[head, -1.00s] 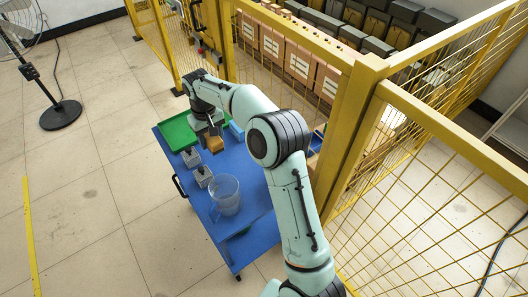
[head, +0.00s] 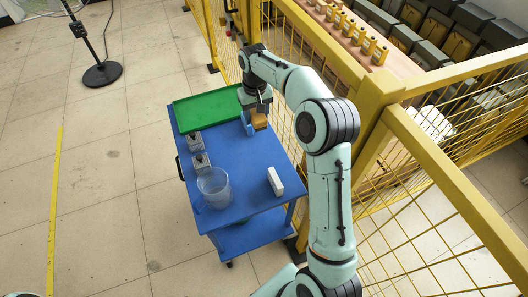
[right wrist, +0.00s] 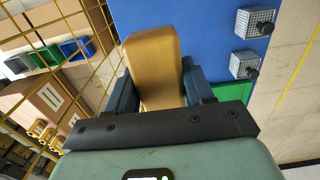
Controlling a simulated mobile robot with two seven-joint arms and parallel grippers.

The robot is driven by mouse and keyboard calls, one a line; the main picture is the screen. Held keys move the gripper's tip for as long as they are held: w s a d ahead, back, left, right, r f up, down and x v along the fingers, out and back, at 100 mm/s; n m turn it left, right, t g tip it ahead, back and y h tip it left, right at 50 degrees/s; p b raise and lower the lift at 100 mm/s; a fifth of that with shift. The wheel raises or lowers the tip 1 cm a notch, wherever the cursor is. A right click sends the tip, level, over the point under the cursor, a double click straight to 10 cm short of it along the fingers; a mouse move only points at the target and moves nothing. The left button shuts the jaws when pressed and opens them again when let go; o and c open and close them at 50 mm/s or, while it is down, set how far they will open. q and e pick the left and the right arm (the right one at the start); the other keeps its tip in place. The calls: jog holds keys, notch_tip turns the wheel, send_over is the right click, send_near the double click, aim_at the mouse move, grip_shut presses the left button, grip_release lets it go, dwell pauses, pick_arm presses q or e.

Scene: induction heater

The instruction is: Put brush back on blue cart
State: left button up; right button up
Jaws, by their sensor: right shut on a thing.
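The blue cart (head: 240,165) stands beside the yellow fence. My right gripper (head: 256,108) hangs over its far right part, shut on the brush, a tan wooden block (head: 259,120). In the right wrist view the brush (right wrist: 153,62) sits between the two dark fingers of the gripper (right wrist: 160,85), with the blue cart top (right wrist: 208,30) behind it. I cannot tell whether the brush touches the cart; its bristles are not visible. My left gripper is not in view.
The cart's middle is bare. A yellow mesh fence (head: 375,75) runs along the right.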

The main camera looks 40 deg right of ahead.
jog(key=b, duration=0.1)
send_over(257, 155)
notch_tip(257, 155, down, 15)
jog(key=shift+r, duration=0.1)
jog(key=shift+f, duration=2.55)
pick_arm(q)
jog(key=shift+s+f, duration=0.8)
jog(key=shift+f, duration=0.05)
pick_arm(e)
jog(key=shift+f, duration=0.15)
jog(key=o, duration=1.1)
jog(key=shift+s, duration=0.1)
